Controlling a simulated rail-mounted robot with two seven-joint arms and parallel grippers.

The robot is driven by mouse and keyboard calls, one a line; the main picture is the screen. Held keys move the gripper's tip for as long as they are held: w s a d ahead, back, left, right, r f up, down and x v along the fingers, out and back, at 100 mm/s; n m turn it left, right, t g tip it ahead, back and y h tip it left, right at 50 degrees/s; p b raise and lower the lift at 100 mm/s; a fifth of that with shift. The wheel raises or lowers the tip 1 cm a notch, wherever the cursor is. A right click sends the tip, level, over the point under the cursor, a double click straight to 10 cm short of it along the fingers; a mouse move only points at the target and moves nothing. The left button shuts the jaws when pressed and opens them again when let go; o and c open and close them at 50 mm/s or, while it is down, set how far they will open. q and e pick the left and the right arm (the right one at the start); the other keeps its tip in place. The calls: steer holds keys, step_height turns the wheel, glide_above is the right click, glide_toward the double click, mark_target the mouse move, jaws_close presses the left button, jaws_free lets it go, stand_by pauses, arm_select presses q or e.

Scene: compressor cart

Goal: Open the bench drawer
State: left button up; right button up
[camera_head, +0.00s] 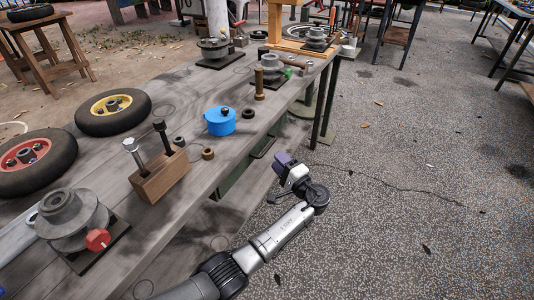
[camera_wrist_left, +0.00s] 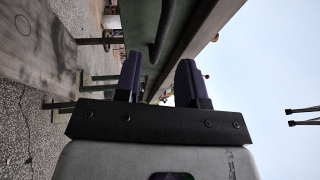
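The bench (camera_head: 215,80) runs diagonally across the head view. The drawer's green front (camera_head: 238,178) shows partly under its top edge, beside my left gripper. In the left wrist view, the green drawer front (camera_wrist_left: 142,20) carries a dark curved handle (camera_wrist_left: 163,30). My left gripper (camera_head: 284,163) has purple fingers and is beside the bench's front edge. In the left wrist view the fingers (camera_wrist_left: 159,75) are apart with nothing between them. The handle lies beyond the fingertips, roughly in line with the gap; I see no contact. My right gripper is not in view.
On the bench are a wooden block with bolts (camera_head: 160,175), a blue round part (camera_head: 221,121), wheels (camera_head: 113,111) and a grey casting with a red knob (camera_head: 72,215). Green bench legs (camera_head: 326,105) stand beyond my gripper. The paved floor (camera_head: 430,180) to the right is clear.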

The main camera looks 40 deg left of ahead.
mark_target(267, 148)
arm_select(q)
steer(key=shift+b+x, duration=1.2)
steer(key=shift+x, duration=2.15)
steer(key=shift+f, duration=0.1)
jaws_close()
